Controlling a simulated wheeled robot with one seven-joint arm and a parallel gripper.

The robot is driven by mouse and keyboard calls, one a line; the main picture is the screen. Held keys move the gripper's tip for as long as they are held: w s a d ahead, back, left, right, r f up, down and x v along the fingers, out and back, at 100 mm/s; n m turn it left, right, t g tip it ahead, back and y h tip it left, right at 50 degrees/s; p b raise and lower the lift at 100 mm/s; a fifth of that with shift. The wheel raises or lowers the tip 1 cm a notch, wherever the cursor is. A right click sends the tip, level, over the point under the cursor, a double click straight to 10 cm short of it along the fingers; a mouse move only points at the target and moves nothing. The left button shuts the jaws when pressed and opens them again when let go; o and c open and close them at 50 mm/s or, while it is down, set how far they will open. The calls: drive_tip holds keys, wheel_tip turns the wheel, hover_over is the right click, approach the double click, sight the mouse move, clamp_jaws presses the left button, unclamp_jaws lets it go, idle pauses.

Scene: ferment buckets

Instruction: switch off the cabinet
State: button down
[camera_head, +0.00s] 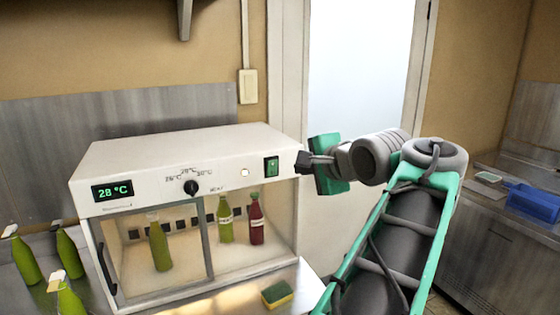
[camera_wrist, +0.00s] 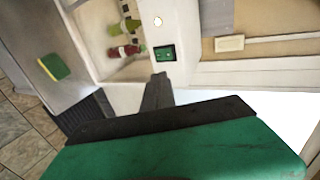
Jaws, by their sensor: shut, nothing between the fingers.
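The white cabinet (camera_head: 190,155) stands on the counter, with a display reading 28 °C (camera_head: 112,191) and a black knob (camera_head: 191,187) on its front panel. A green rocker switch (camera_head: 271,167) sits at the panel's right end; it also shows in the wrist view (camera_wrist: 164,53). A small round light (camera_head: 245,173) left of the switch looks bright. My gripper (camera_head: 303,162) is shut and empty, just right of the switch near the cabinet's right edge. In the wrist view its fingertips (camera_wrist: 160,78) point at the switch, seemingly with a small gap.
Inside the cabinet stand two green bottles (camera_head: 159,244) and a red bottle (camera_head: 256,218) behind a partly glazed front. Several green bottles (camera_head: 25,258) stand at left. A yellow-green sponge (camera_head: 277,293) lies on the counter in front. A blue bin (camera_head: 533,203) sits far right.

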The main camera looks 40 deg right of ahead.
drive_tip(key=shift+r, duration=0.1)
approach(275, 161)
wheel_tip(275, 161, down, 3)
drive_tip(key=w, duration=0.1)
drive_tip(key=w+p, duration=0.1)
drive_tip(key=w, duration=0.1)
drive_tip(key=w+d+p, duration=0.1)
drive_tip(key=w, duration=0.1)
drive_tip(key=shift+d+f, duration=0.1)
drive_tip(key=shift+f, duration=0.15)
drive_tip(key=shift+w+d, duration=0.15)
drive_tip(key=shift+w, duration=0.2)
drive_tip(key=shift+w+d+r+p, duration=0.1)
drive_tip(key=shift+w+r+p, duration=0.3)
drive_tip(key=shift+p, duration=0.3)
drive_tip(key=shift+f, duration=0.25)
drive_tip(key=shift+r+p, duration=0.6)
drive_tip(key=shift+r, duration=0.25)
